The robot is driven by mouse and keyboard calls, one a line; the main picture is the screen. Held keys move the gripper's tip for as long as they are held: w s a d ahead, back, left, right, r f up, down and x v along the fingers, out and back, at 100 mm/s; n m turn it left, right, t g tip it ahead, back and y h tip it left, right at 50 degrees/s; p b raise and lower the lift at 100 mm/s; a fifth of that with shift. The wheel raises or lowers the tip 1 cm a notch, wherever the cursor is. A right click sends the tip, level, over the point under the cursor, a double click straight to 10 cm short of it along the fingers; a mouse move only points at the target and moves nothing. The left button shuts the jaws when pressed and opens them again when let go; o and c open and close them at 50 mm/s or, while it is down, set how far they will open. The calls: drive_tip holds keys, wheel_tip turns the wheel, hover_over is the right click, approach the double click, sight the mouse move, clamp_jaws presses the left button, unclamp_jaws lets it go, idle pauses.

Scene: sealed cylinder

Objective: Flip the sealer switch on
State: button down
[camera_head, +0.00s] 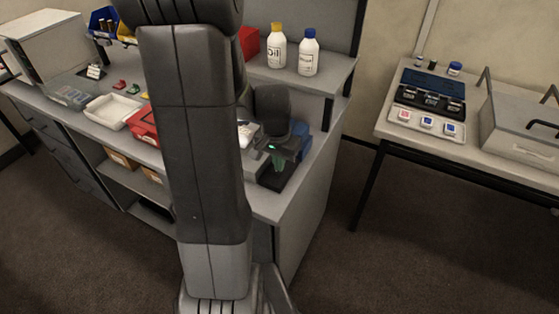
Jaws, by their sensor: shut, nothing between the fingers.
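My gripper (276,166) hangs fingers down over the right end of the left workbench, with a small green light on its body. It is shut and holds nothing. Below and beside it is a low grey and black device (254,166), which may be the sealer. My arm and gripper hide much of it. I cannot make out a switch or its position, nor whether the fingertips touch the device.
A blue item (300,138) stands just right of my gripper. A yellow-capped bottle (277,50) and a blue-capped bottle (308,55) stand on the shelf behind. A white tray (113,112) and red bin (144,125) lie left. A second table (473,149) is right, across a floor gap.

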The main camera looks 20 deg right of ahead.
drive_tip(key=shift+r, duration=0.1)
wheel_tip(320, 180, up, 14)
drive_tip(key=w+d+p, duration=0.1)
drive_tip(key=p, duration=0.1)
drive_tip(key=shift+w+d+f, duration=0.2)
drive_tip(key=shift+w+d, duration=0.05)
drive_tip(key=shift+d, duration=0.05)
drive_tip(key=f, duration=0.6)
drive_tip(key=s+a+f, duration=0.1)
drive_tip(key=f, duration=0.2)
drive_tip(key=shift+f, duration=0.15)
drive_tip(key=shift+w+f+b, duration=0.1)
drive_tip(key=shift+f+b, duration=0.1)
drive_tip(key=shift+b, duration=0.25)
drive_tip(key=b, duration=0.2)
drive_tip(key=shift+f+b, duration=0.3)
drive_tip(key=shift+f, duration=0.05)
wheel_tip(320, 180, up, 7)
drive_tip(key=shift+s+a+f+p, duration=0.15)
drive_tip(key=shift+s+a+p, duration=0.15)
drive_tip(key=shift+s+a, duration=0.15)
drive_tip(key=shift+f, duration=0.1)
